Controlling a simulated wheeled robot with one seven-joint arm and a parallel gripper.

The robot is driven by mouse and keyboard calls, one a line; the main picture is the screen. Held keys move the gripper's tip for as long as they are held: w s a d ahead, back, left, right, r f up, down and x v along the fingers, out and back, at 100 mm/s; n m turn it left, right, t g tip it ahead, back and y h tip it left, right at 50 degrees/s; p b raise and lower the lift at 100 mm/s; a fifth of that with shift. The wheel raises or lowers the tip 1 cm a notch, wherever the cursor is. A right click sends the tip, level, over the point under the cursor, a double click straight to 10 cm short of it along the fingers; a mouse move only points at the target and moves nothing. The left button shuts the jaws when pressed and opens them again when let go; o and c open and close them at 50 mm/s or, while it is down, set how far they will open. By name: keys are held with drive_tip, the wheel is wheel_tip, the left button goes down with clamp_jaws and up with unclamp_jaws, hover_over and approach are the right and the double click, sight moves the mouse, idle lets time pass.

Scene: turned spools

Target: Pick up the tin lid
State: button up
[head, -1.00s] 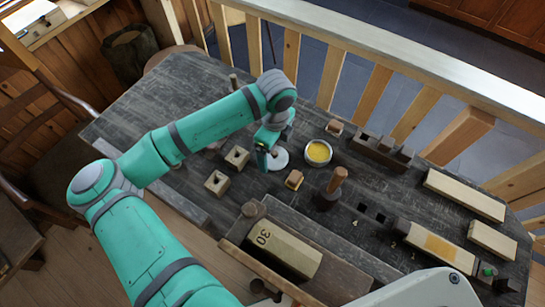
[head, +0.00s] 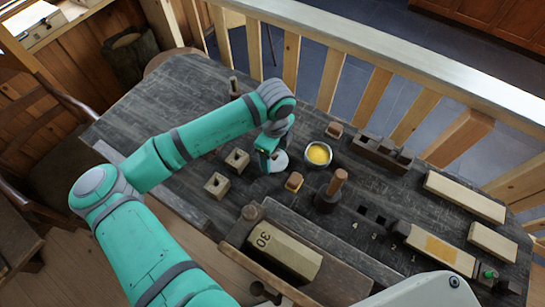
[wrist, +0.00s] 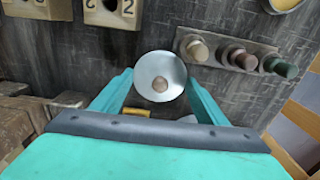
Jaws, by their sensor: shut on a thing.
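The tin lid (wrist: 160,75) is a pale grey-white disc with a small round wooden knob in its middle. In the wrist view it lies between the two teal fingers of my gripper (wrist: 160,88), which is shut on it. In the head view the lid (head: 279,162) shows as a pale disc beside my gripper (head: 270,160), partly hidden by it. I cannot tell whether the lid touches the table. The open round tin (head: 318,154), yellow inside, stands just right of the lid.
Two pale blocks with holes (head: 237,160) stand left of the lid. A dark post with a wooden handle (head: 331,191) and a long box (head: 285,252) stand nearer. The table's left part is clear.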

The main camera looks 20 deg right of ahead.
sight(275, 155)
drive_tip(key=shift+r, duration=0.4)
wheel_tip(275, 155, up, 2)
drive_tip(key=shift+r, duration=0.1)
drive_tip(key=s+a+r, duration=0.2)
drive_tip(key=s+r, duration=0.8)
drive_tip(key=s, duration=0.3)
drive_tip(key=w+d+f+m, duration=0.1)
drive_tip(key=w+d+m, duration=0.1)
drive_tip(key=w+d, duration=0.45)
drive_tip(key=w+d+f+m, duration=0.1)
drive_tip(key=w+d+f, duration=0.15)
drive_tip(key=d, duration=0.65)
drive_tip(key=shift+w+f, duration=0.15)
drive_tip(key=shift+f, duration=2.7)
drive_tip(key=shift+f, duration=0.15)
drive_tip(key=o, duration=1.4)
